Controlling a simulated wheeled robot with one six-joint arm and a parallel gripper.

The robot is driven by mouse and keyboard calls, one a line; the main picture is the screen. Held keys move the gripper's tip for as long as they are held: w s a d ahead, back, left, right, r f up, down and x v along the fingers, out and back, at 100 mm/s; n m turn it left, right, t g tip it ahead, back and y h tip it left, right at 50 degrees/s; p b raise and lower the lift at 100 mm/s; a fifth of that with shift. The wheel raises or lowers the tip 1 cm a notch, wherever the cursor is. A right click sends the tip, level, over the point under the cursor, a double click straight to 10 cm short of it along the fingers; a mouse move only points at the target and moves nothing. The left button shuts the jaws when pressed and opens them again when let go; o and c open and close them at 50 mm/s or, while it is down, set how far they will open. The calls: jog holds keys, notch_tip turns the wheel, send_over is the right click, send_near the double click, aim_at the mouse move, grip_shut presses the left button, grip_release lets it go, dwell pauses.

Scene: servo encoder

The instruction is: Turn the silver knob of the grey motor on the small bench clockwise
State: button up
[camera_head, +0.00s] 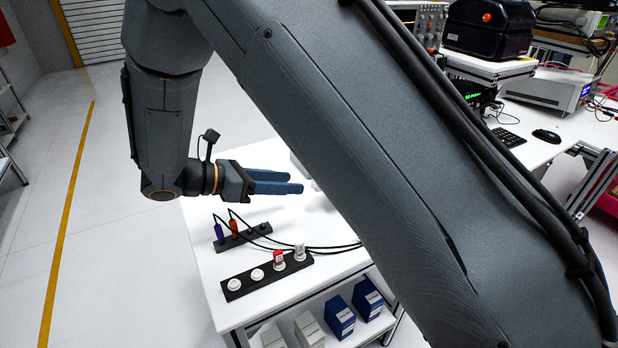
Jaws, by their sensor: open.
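The small white bench (208,268) stands below my gripper, with a shelf under its top. My gripper (294,182) has blue fingers pointing right, over the back part of the bench top. The fingers are open, and I see nothing between them. A pale grey piece (299,163) shows just past the fingertips, at the edge of my large arm link. It may be part of the grey motor, but I cannot tell. The silver knob is not visible; my arm hides that part of the bench. I cannot tell whether the fingers touch anything.
A black strip with round sockets (252,281) and plugs lies at the bench front. Another strip (244,239) with blue and orange plugs lies behind it. Black cables cross the top. Blue and white boxes (339,316) fill the shelf. A workbench (545,150) with instruments stands right.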

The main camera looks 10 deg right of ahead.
jog(key=p+x, duration=0.2)
jog(key=x, duration=0.5)
jog(key=shift+d, duration=0.2)
jog(key=c, duration=1.1)
